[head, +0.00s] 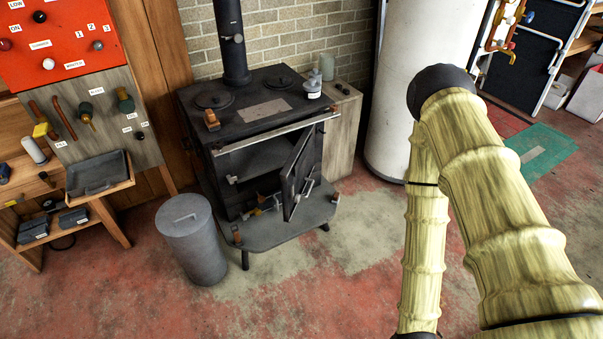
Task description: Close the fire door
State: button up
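The fire door (299,174) is a dark metal panel on the front of the black stove (215,131). It stands open, swung outward from the right side of the stove's front opening. A light metal handle or latch (308,187) shows on the door. The dark firebox opening (252,160) is exposed to the left of the door. My arm fills the right of the view, well apart from the door. My gripper is not in view; the arm runs out of the bottom edge.
A grey lidded bin (191,240) stands at the stove's front left. A dark hearth plate (290,222) juts out under the door. A white cylinder tank (408,110) stands behind my arm. A wooden bench (117,222) is at left. The floor before the stove is clear.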

aim_at(296, 168)
jog(key=u, duration=0.05)
jog(key=k, duration=0.5)
jog(key=u, duration=1.05)
jog(key=i, duration=0.65)
jog(key=z, duration=1.3)
